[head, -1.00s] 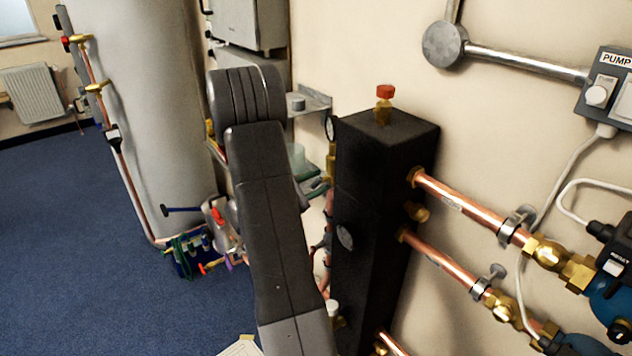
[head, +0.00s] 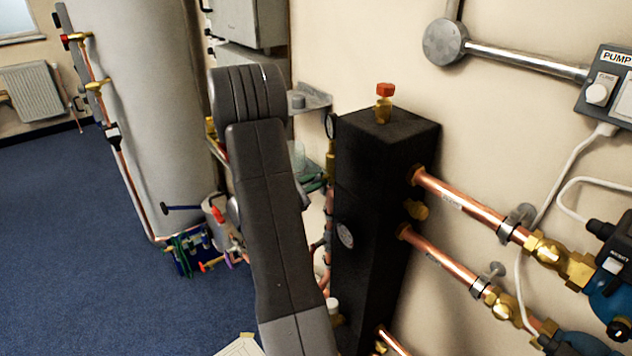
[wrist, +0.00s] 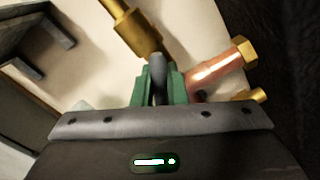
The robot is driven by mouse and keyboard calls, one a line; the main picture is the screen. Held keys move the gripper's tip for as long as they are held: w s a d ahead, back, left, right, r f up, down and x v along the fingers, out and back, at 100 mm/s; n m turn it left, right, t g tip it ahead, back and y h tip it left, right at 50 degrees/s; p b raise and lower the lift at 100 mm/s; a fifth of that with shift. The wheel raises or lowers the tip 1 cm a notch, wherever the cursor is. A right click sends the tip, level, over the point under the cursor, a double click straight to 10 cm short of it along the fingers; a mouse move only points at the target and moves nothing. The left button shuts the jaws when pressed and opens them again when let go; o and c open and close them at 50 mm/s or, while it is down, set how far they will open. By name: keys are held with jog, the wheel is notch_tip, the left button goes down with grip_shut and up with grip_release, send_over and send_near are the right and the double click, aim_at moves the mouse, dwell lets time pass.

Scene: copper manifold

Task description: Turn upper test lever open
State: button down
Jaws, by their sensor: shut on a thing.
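In the wrist view the green fingers of my gripper (wrist: 159,88) are shut on a dark grey lever (wrist: 157,66), which stands up between them. I take it to be the upper test lever. A brass valve body (wrist: 137,33) lies just beyond the lever's far end and runs to the upper left. My fingers hide the lower part of the lever. How far the lever is turned is hard to tell.
A copper pipe with a brass end (wrist: 222,68) sits close to the right of my fingers. The tall black manifold block (head: 380,190) stands right of my arm, with copper pipes (head: 465,213) leaving its right side. A grey shelf (head: 311,101) is behind my arm.

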jog(key=n+p, duration=0.1)
jog(key=n, duration=0.5)
dwell(0.6)
jog(key=c, duration=1.5)
grip_release()
jog(key=shift+o, duration=0.2)
jog(key=shift+a, duration=0.15)
jog(key=b+v, duration=0.2)
jog(key=v, duration=1.1)
jog(key=shift+s+a, duration=0.25)
jog(key=shift+s, duration=0.05)
jog(key=shift+d, duration=0.1)
